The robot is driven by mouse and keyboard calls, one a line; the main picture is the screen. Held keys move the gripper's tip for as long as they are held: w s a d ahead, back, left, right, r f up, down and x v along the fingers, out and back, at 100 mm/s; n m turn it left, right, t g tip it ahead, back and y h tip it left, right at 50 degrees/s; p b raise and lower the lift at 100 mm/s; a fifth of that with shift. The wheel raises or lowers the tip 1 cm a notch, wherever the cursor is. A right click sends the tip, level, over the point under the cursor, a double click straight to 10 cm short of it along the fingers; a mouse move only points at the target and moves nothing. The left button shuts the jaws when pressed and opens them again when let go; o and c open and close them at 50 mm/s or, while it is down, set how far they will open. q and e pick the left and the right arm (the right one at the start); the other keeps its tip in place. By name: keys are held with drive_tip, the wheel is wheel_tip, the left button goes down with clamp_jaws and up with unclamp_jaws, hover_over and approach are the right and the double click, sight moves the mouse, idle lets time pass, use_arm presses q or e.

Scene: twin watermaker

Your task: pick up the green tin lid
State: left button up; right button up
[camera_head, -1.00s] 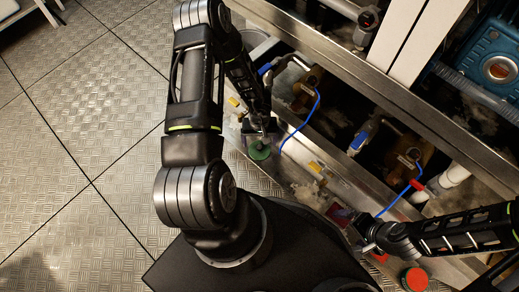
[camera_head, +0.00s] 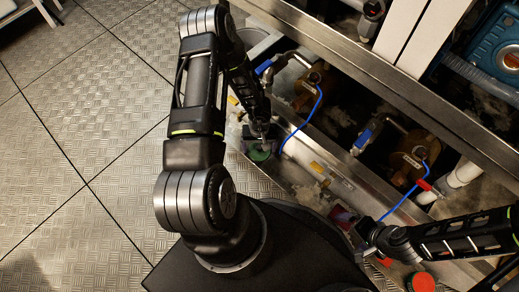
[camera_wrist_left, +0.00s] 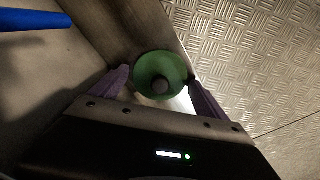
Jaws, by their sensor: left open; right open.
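The green tin lid (camera_head: 260,152) is a round green disc with a small knob at its centre. It lies in the narrow metal tray, near the tray's outer wall. My left gripper (camera_head: 262,135) is just above it, pointing down. In the left wrist view the lid (camera_wrist_left: 160,76) shows between the two purple fingertips of my left gripper (camera_wrist_left: 154,80), one on each side. The fingers are apart; I cannot tell whether they touch the rim. My right gripper (camera_head: 362,226) is open at the lower right, over the tray, far from the lid.
The metal tray (camera_head: 335,180) runs diagonally beside the machine frame and holds dirt and small items. Blue-handled valves (camera_head: 368,135) and a blue hose (camera_head: 300,128) stand close by. A red round lid (camera_head: 421,281) is at the lower right. The plate floor (camera_head: 90,130) is clear.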

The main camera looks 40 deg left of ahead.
sight(259, 147)
use_arm(q)
drive_tip(key=shift+c, duration=0.4)
drive_tip(key=c, duration=1)
wheel_tip(259, 147, up, 18)
drive_tip(key=p, duration=1)
use_arm(e)
wheel_tip(259, 147, up, 10)
drive_tip(key=s+a, duration=0.1)
drive_tip(key=s, duration=0.1)
drive_tip(key=shift+a+r+g, duration=0.25)
drive_tip(key=shift+a+g, duration=0.05)
drive_tip(key=shift+a, duration=0.05)
use_arm(q)
drive_tip(key=shift+s, duration=0.15)
use_arm(e)
drive_tip(key=shift+s, duration=0.2)
